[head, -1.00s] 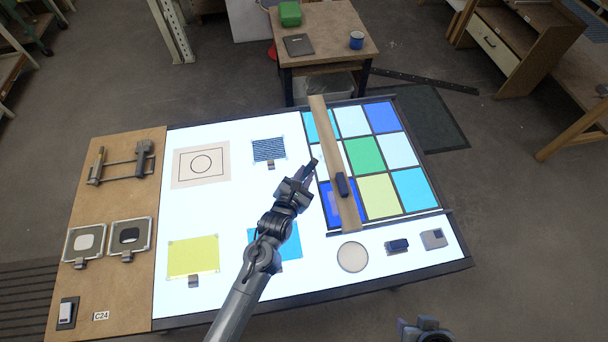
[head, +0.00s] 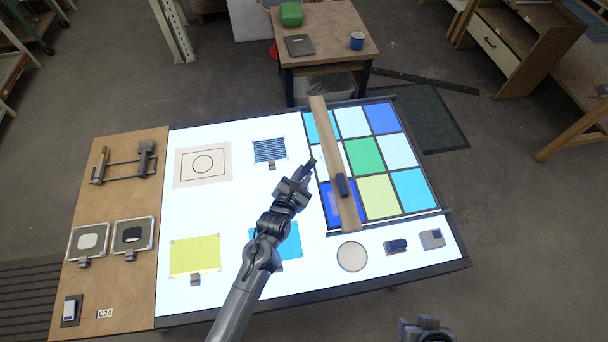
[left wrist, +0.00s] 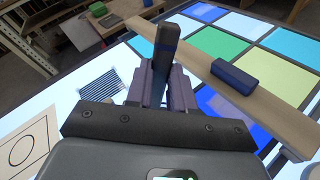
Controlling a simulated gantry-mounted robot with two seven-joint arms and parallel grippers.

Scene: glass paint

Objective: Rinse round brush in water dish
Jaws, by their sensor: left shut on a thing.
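My left gripper (head: 300,180) is shut on a dark, thick-handled tool (left wrist: 166,48), which looks like the brush. The tool sticks up between the fingers in the left wrist view, and its bristles cannot be made out. The gripper is over the light table, just left of the wooden bridge bar. A pale round dish (head: 352,256), which looks like the water dish, lies on the lit surface to the lower right, apart from the gripper. Part of my right arm (head: 425,329) shows at the bottom edge; its jaws cannot be made out.
The wooden bar (head: 323,130) with a dark blue block (head: 342,185) crosses the coloured glass panel (head: 380,195). Two small blocks (head: 397,246) (head: 432,239) sit right of the dish. A tool rack (head: 124,163) stands on the brown board at left. The lit middle left is fairly free.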

